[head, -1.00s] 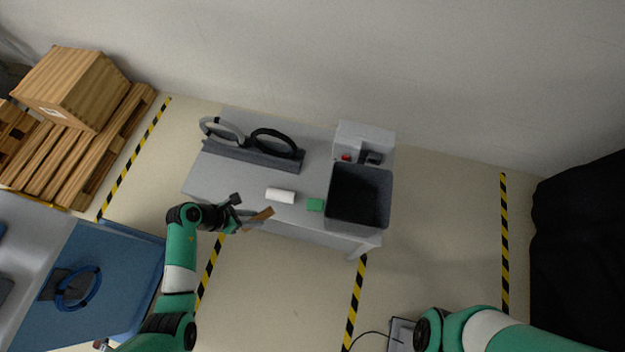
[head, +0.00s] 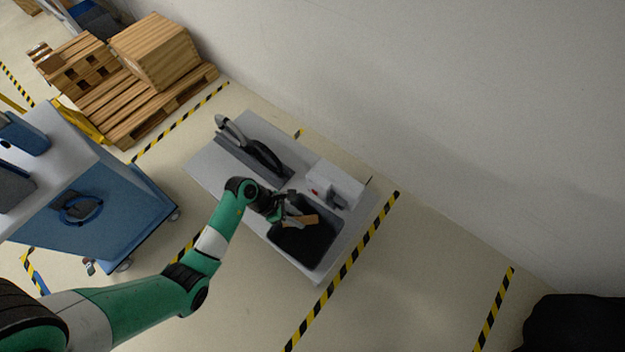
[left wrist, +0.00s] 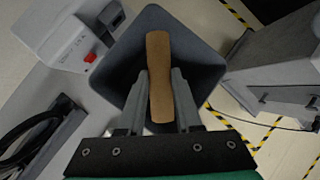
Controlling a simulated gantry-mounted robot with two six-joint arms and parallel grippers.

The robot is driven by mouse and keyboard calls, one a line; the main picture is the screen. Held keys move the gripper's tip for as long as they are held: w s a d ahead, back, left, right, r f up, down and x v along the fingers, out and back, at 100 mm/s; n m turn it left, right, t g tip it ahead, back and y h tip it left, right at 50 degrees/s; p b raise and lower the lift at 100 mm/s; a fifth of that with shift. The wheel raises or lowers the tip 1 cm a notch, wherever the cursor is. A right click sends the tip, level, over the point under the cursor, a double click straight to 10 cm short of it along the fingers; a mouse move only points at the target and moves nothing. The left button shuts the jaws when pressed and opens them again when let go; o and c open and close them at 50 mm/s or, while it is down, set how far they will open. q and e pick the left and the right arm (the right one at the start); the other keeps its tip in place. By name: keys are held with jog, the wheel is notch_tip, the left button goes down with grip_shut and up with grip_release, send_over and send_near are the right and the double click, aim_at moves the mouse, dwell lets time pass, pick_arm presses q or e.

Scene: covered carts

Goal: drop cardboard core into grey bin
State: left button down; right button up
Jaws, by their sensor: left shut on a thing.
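The cardboard core (head: 302,220) is a brown tube. My left gripper (head: 288,219) is shut on it and holds it over the grey bin (head: 310,258). In the left wrist view the core (left wrist: 159,75) lies between the two fingers of the left gripper (left wrist: 160,100), with the open bin (left wrist: 205,67) below and around it. The bin stands on the light grey table (head: 345,245); its dark inside is partly hidden by the gripper and core. My right gripper is not in view.
A white box with a red button (head: 335,184) stands on the table beside the bin. A rack with dark and grey rings (head: 252,150) is at the table's far left. A blue cart (head: 90,200) and a pallet with a wooden crate (head: 155,50) stand further left.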

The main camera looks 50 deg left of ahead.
pick_arm(q)
jog(key=shift+f, duration=0.35)
notch_tip(320, 180, down, 5)
jog(key=b, duration=0.2)
jog(key=shift+f+b, duration=0.15)
jog(key=shift+b, duration=0.2)
jog(key=c, duration=0.5)
grip_release()
